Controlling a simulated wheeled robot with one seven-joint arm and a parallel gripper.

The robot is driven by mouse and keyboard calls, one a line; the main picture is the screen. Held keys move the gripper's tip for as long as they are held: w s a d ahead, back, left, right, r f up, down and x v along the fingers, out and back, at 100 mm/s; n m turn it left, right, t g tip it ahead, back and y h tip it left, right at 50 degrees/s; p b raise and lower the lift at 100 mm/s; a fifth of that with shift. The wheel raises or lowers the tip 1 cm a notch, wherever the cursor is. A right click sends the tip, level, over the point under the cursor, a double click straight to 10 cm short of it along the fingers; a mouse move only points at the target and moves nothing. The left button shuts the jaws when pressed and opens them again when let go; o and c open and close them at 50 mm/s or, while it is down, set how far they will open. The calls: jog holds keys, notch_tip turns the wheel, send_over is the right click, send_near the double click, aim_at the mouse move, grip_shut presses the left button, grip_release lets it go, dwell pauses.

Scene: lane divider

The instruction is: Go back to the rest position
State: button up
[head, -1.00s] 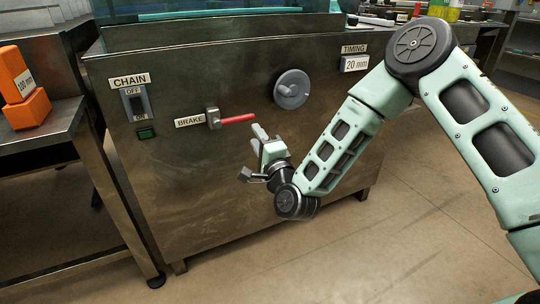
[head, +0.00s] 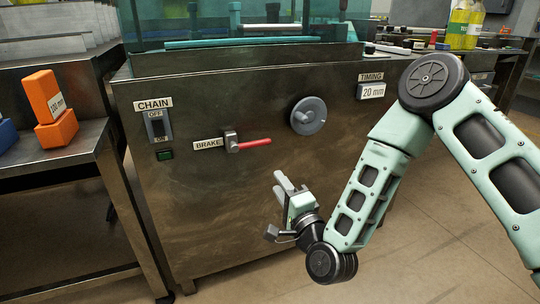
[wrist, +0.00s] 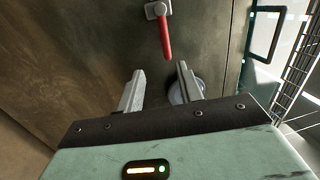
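My gripper (head: 284,187) is in front of the lower middle of the machine's dark metal front panel (head: 215,205), below and to the right of the red brake lever (head: 255,143). In the wrist view my gripper (wrist: 158,82) shows two fingers standing apart with nothing between them. The red lever (wrist: 166,38) appears beyond the fingertips, apart from them. In the head view the lever points right, nearly level, from its mount beside the BRAKE label.
A CHAIN switch (head: 157,125), a grey round knob (head: 308,116) and a "20 mm" TIMING plate (head: 371,91) are on the panel. Orange blocks (head: 57,130) sit on a metal side table (head: 62,155) at left. Floor at right is open.

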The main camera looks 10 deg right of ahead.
jog(key=s+a+n+g+y, duration=0.2)
jog(key=s+a+n+g, duration=0.6)
jog(key=n+g, duration=0.4)
jog(key=s+d+r+n+g+h, duration=0.4)
jog(key=s+d, duration=0.3)
jog(key=s, duration=0.4)
jog(key=s+d+r+n+g+h, duration=0.25)
jog(key=s+d+n+h, duration=0.35)
jog(key=s, duration=0.6)
notch_tip(320, 180, up, 29)
jog(key=y+p, duration=0.2)
jog(key=p, duration=2.8)
jog(key=shift+w+d+r+m, duration=0.15)
jog(key=shift+w+d+m, duration=0.15)
jog(key=shift+d+m, duration=0.1)
